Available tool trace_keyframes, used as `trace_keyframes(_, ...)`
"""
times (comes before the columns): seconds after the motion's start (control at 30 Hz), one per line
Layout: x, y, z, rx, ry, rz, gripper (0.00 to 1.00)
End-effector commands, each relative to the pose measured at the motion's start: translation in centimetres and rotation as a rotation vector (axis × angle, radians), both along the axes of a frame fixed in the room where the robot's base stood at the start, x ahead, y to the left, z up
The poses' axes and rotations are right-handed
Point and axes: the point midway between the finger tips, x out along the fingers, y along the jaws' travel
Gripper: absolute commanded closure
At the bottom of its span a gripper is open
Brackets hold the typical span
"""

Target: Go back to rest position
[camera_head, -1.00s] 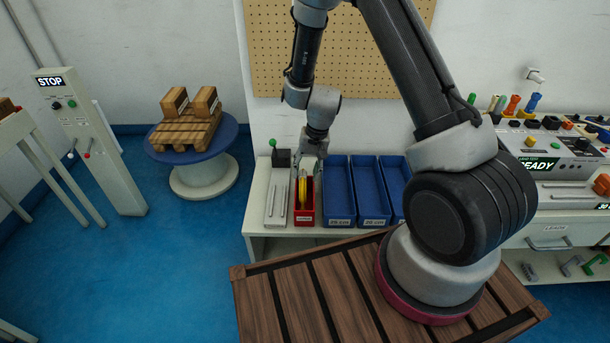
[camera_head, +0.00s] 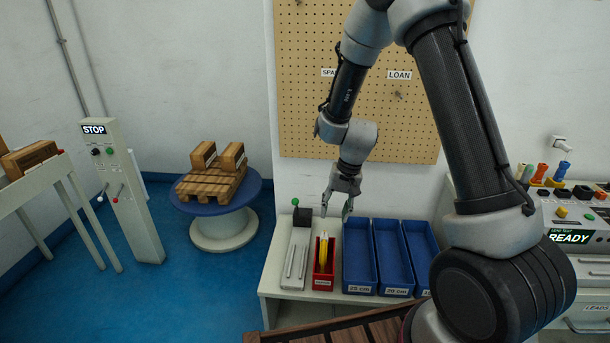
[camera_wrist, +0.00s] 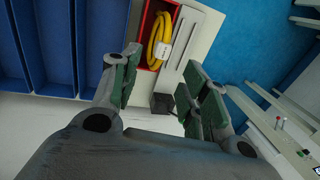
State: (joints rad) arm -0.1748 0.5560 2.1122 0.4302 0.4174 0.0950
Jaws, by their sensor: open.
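My gripper (camera_head: 335,212) is open and empty in the head view. It hangs above the back of the white bench, over a small red bin (camera_head: 322,284) that holds a yellow coiled lead (camera_head: 323,252). In the wrist view my gripper's two green-padded fingers (camera_wrist: 152,95) stand wide apart with nothing between them. The red bin (camera_wrist: 144,40) and the yellow lead (camera_wrist: 161,38) lie beyond the fingers there, apart from them.
Blue bins (camera_head: 358,284) stand right of the red bin. A black box with a green knob (camera_head: 302,216) stands at the bench's back. A pegboard (camera_head: 310,110) is behind my arm. A STOP post (camera_head: 125,190) and a blue round table (camera_head: 250,195) stand left.

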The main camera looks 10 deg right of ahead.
Motion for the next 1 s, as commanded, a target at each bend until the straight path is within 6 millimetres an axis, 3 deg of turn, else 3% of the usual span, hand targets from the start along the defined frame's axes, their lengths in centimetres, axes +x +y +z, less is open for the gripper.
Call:
trace_keyframes(0.13, -2.1, -0.1, -0.2, -0.001, 0.072, 0.054, 0.55)
trace_keyframes(0.23, -5.5, -0.8, 0.3, -0.011, 0.162, 0.126, 0.55)
trace_keyframes(0.43, -10.2, -3.2, 7.3, -0.036, 0.195, 0.251, 0.55)
trace_keyframes(0.7, -16.6, -7.5, 17.4, -0.102, 0.102, 0.343, 0.55)
trace_keyframes(1.0, -23.6, -11.5, 25.3, -0.204, -0.129, 0.334, 0.55)
